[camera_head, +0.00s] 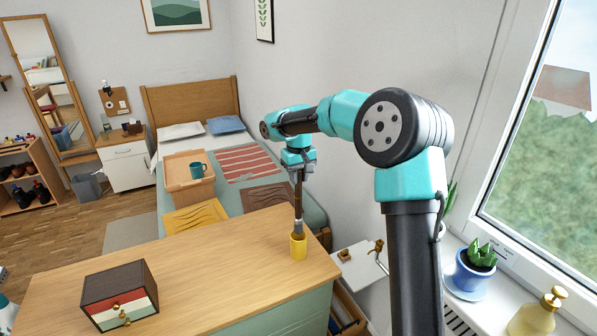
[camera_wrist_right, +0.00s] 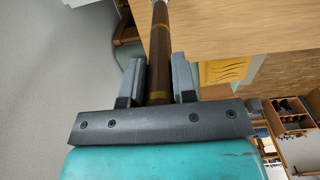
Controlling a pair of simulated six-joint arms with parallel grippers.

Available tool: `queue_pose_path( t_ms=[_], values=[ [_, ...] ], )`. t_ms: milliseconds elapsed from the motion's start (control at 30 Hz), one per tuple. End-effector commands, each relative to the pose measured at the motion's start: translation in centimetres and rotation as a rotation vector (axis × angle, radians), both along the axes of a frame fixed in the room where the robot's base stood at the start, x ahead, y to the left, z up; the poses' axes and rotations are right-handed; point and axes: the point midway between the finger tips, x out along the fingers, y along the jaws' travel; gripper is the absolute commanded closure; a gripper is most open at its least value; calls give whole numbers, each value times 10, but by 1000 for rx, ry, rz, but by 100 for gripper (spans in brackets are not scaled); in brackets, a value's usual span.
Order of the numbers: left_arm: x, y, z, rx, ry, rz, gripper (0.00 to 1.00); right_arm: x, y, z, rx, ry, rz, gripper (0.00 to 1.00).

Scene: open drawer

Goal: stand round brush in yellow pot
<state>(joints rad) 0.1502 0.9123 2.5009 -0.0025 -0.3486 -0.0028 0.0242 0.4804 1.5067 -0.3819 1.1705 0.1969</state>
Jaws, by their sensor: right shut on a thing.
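The round brush (camera_head: 298,205) hangs nearly upright, with a long brown handle and a pale band near its lower end. The yellow pot (camera_head: 299,249) stands upright near the right end of the wooden desk. The brush's lower end is at the pot's mouth and looks to be inside it; the pot hides its tip. My right gripper (camera_head: 298,167) is shut on the upper handle, well above the pot. In the right wrist view the brown handle (camera_wrist_right: 158,55) runs between the two grey fingers (camera_wrist_right: 157,82). The pot does not show there.
A small drawer box (camera_head: 120,293) with coloured fronts sits at the desk's (camera_head: 215,270) front left. The desk between box and pot is clear. The desk's right edge is close to the pot. A bed with a tray (camera_head: 176,173) and a mug (camera_head: 197,170) lies behind.

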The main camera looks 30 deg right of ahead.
Motion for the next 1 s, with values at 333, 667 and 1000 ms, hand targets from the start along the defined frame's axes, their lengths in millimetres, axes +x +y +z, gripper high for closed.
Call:
queue_pose_path(
  t_ms=[333,667,1000],
  values=[
    [0,0,0,0,0,0,100,0,0,-22,0,1,0,98],
    [0,0,0,0,0,0,100,0,0,-42,0,2,0,98],
    [0,0,0,0,0,0,100,0,0,-63,0,2,-1,98]
  ],
)
